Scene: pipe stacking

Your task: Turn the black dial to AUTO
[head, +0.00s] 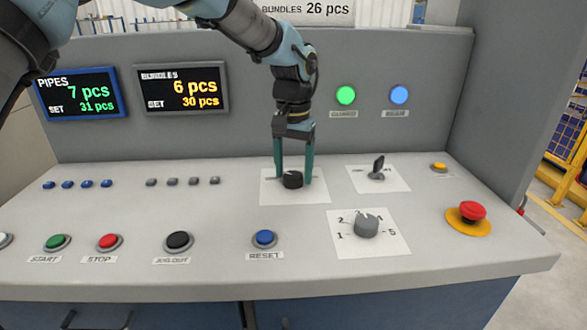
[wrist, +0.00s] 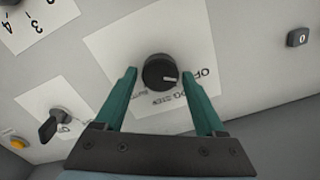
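The black dial (head: 292,180) sits on a white label plate (head: 320,193) on the sloping console, below my gripper. In the wrist view the dial (wrist: 160,72) has a white mark pointing right, toward lettering that starts "OF". Other lettering below the dial is upside down and partly covered by it; I cannot clearly read AUTO. My gripper (head: 293,183) points down with its two green fingers on either side of the dial. In the wrist view the fingers are apart, with a small gap between each fingertip and the dial. The gripper is open.
A grey lever switch (head: 377,168) and a numbered grey knob (head: 367,225) stand to the right. A blue RESET button (head: 264,238) is in front. A red emergency button (head: 472,211) is at the far right. Two displays (head: 77,93) (head: 182,88) are on the back panel.

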